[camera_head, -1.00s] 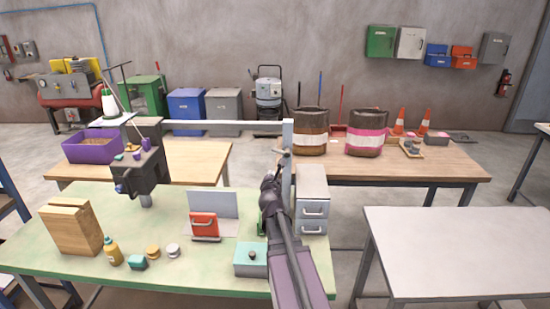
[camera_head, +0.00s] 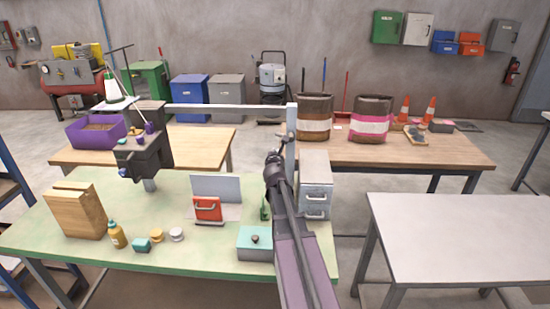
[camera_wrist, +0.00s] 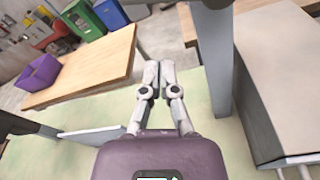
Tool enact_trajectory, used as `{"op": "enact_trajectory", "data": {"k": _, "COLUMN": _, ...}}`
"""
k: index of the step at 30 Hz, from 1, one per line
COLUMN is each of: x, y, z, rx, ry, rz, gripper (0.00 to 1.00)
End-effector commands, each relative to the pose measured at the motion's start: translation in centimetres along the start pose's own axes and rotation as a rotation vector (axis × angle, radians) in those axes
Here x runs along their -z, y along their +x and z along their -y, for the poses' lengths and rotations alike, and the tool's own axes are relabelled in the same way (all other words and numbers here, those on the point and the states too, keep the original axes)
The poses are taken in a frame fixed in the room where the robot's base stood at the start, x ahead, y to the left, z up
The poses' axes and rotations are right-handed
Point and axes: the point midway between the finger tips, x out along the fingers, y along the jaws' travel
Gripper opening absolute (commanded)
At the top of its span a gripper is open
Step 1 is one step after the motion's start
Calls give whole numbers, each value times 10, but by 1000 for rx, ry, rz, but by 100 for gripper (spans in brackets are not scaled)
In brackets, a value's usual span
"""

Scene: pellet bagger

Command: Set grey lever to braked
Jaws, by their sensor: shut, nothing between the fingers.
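I cannot pick out a grey lever for certain. A dark machine head (camera_head: 146,155) stands at the left back of the green table, with small purple knobs and a thin pale rod at its top. My gripper (camera_wrist: 160,68) is shut and empty in the wrist view, its fingertips together above the green table. In the head view my arm reaches up from the bottom, and its end is beside the upright grey post (camera_head: 291,135). My own wrist hides much of the fingers there. The post also shows in the wrist view (camera_wrist: 215,60), to the right of the fingertips.
A crossbar (camera_head: 220,106) meets the post. The white table (camera_head: 450,235) is bare.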

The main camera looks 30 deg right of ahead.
Motion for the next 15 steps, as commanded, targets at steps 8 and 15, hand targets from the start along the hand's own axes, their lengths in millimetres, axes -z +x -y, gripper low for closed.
{"op": "enact_trajectory", "data": {"k": 8, "x": -11, "y": 26, "z": -2, "rx": 0, "ry": 0, "rz": 0, "gripper": 0}}
{"op": "enact_trajectory", "data": {"k": 15, "x": -28, "y": 20, "z": -1, "rx": 1, "ry": 0, "rz": 0, "gripper": 0}}
